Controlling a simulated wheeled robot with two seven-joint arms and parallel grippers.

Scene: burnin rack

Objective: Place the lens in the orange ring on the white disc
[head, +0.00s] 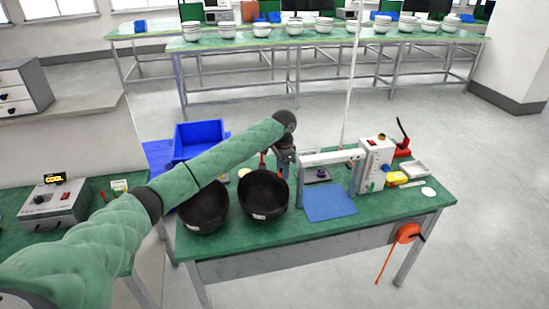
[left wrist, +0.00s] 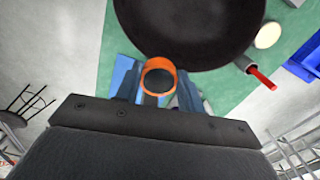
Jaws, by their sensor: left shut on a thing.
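My left gripper (head: 286,168) hangs over the back of the green table, behind the right black bowl; its fingertips are hard to make out there. In the left wrist view, my left gripper (left wrist: 158,88) is shut on the orange ring (left wrist: 158,66), which sits between the two fingers. The ring's inside looks dark, and I cannot make out the lens clearly. A white disc (head: 428,191) lies flat at the table's right end, well to the right of the gripper. My right gripper is in neither view.
Two black bowls (head: 262,215) stand at the table's left front. A blue mat (head: 330,203), a white frame (head: 333,157) and a control box (head: 373,165) lie between gripper and disc. A yellow item (head: 397,178) is near the disc. A pale cream disc (head: 243,172) lies behind the bowls.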

